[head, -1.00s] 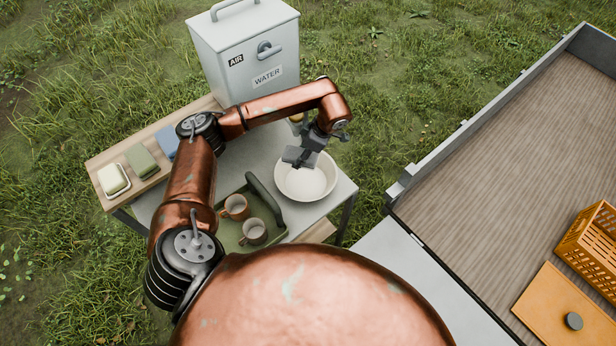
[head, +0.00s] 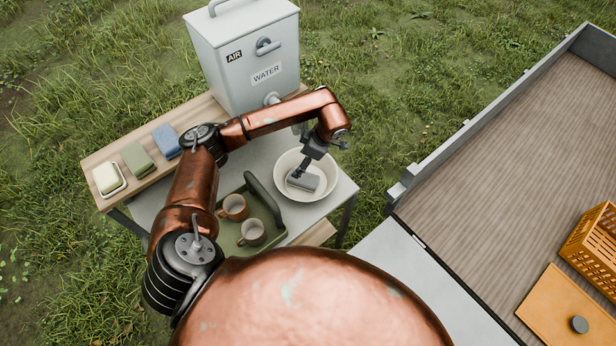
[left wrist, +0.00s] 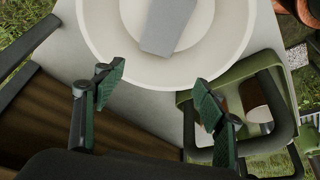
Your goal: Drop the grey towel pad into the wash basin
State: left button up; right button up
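The grey towel pad (head: 303,181) lies in the white round wash basin (head: 284,188) on the table. In the left wrist view the pad (left wrist: 168,24) rests inside the basin (left wrist: 103,38), apart from both fingers. My left gripper (head: 300,169) is over the basin, pointing down, and partly overlaps the pad in the head view. In the left wrist view my left gripper (left wrist: 160,86) has its fingers spread wide with nothing between them. My right gripper is in neither view.
A green tray (head: 228,243) with two brown mugs (head: 243,219) stands left of the basin. A grey water box (head: 243,60) stands behind. Soap (head: 108,178), a green pad (head: 137,158) and a blue pad (head: 166,140) lie on a wooden shelf. A wood-floored trailer bed is at right.

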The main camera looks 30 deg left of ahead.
pick_arm(q)
jog(key=shift+r, duration=0.1)
jog(key=v, duration=1.1)
jog(key=shift+d+r, duration=0.2)
jog(key=shift+r, duration=0.1)
